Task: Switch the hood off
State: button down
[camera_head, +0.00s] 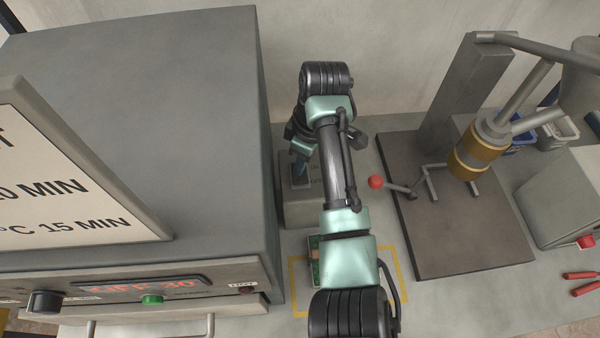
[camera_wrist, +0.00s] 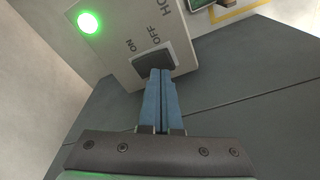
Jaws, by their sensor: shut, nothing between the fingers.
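The hood switch box (camera_head: 300,206) is a small grey box on the bench, right of the large grey oven. In the wrist view its face (camera_wrist: 118,66) carries a dark rocker switch (camera_wrist: 152,58) with the words ON and OFF beside it, and part of a larger label. A green lamp (camera_wrist: 88,22) on the box is lit. My gripper (camera_wrist: 157,73) has its two blue fingers shut together and empty. Their tips are at the rocker switch and overlap its lower edge in the picture; I cannot tell whether they press it. In the head view my gripper (camera_head: 300,170) is over the box.
The grey oven (camera_head: 140,90) with a sign stands close on the left. On the right is a stand (camera_head: 470,215) with a red-ball lever (camera_head: 376,183). A green board (camera_head: 315,262) lies inside a yellow outline, partly hidden by my arm. Red-handled tools (camera_head: 582,276) lie far right.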

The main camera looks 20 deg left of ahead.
aim_at(301, 177)
jog(key=shift+f+b, duration=0.65)
jog(key=shift+f, duration=0.55)
jog(key=shift+r, duration=0.1)
dwell(0.4)
notch_tip(301, 177, up, 7)
jog(key=p, duration=0.6)
jog(key=shift+p, duration=0.4)
